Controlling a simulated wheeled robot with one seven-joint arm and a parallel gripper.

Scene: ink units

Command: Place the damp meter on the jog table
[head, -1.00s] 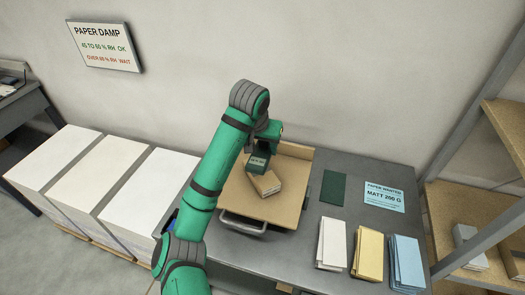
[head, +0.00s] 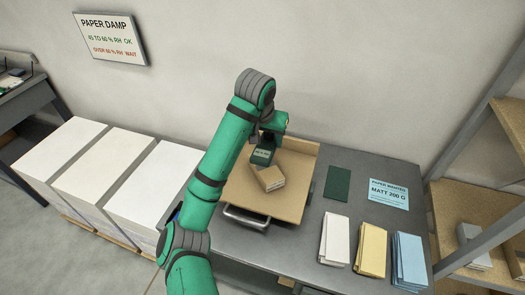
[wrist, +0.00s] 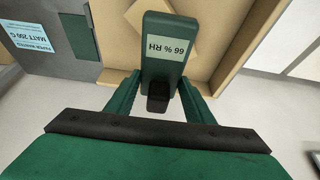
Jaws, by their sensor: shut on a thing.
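The damp meter (head: 261,157) is a dark green block with a pale display, which reads in % RH and shows upside down in the wrist view (wrist: 165,45). My gripper (head: 267,140) is shut on its rear end. The meter is over the tan tray with raised walls (head: 240,192), which I take for the jog table. I cannot tell whether the meter touches it. A tan stack (head: 268,177) lies askew on the tray, just beyond the meter's front end. In the wrist view my fingers (wrist: 155,95) flank the meter.
The tray stands on a grey bench (head: 300,238). To its right are a dark green mat (head: 337,184), a blue paper card (head: 388,193) and white (head: 334,239), yellow (head: 371,249) and blue (head: 408,261) paper stacks. Shelving (head: 470,210) stands far right. Large white stacks (head: 150,190) stand left.

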